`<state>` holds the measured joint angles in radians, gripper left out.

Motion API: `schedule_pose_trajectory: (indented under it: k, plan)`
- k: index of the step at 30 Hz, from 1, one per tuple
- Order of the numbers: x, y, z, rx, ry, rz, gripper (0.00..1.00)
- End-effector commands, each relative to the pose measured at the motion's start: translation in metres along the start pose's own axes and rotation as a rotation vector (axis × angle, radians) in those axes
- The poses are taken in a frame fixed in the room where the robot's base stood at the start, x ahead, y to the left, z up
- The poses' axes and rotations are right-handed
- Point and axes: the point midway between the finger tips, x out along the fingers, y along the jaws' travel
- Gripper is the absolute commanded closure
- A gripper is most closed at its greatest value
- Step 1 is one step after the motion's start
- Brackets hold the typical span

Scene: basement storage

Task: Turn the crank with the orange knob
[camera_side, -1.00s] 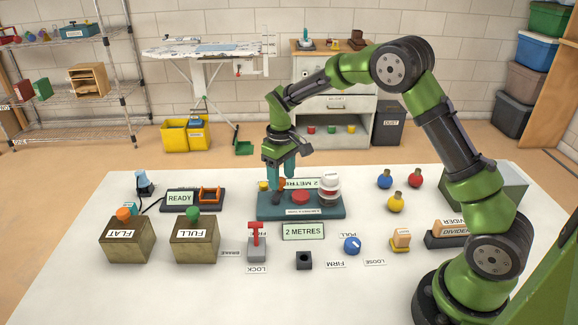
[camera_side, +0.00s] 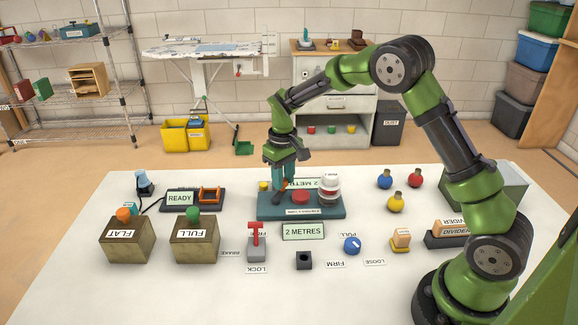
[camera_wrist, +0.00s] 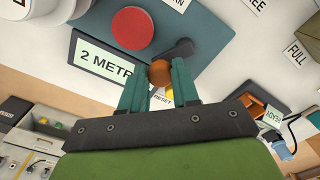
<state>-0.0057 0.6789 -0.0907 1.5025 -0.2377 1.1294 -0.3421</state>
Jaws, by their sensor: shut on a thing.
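The crank (camera_side: 277,196) is a short dark arm on the left part of a teal base (camera_side: 335,212). Its orange knob (camera_side: 284,184) is mostly hidden by my fingers in the side view. In the wrist view the orange-brown knob (camera_wrist: 160,72) sits between my fingertips, and the dark crank arm (camera_wrist: 178,51) runs from it up and to the right. My gripper (camera_side: 283,187) points down over the base with its teal fingers shut on the knob; it also shows in the wrist view (camera_wrist: 160,82).
A red-handled lever (camera_side: 256,241) and boxes stand in front.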

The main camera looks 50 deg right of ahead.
Motion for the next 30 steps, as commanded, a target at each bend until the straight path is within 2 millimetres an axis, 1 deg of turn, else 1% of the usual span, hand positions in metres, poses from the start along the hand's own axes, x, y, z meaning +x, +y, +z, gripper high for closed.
schedule_pose_trajectory:
  k: [3, 7, 17, 18, 21, 22, 30]
  plan:
    - [-0.0009, 0.0003, 0.0046, 0.125, 0.001, 0.001, 1.0]
    - [-0.0008, 0.0002, 0.0074, 0.212, 0.001, -0.001, 1.0]
    - [-0.0009, 0.0003, 0.0077, 0.229, 0.001, -0.001, 1.0]
    - [-0.001, 0.0004, 0.0077, 0.228, 0.001, -0.001, 0.64]
    - [-0.0008, 0.0004, 0.0077, 0.228, 0.001, -0.001, 0.48]
    - [-0.0008, 0.0004, 0.0077, 0.228, 0.001, -0.001, 0.44]
    - [-0.0009, 0.0006, 0.0077, 0.227, 0.001, 0.0, 0.44]
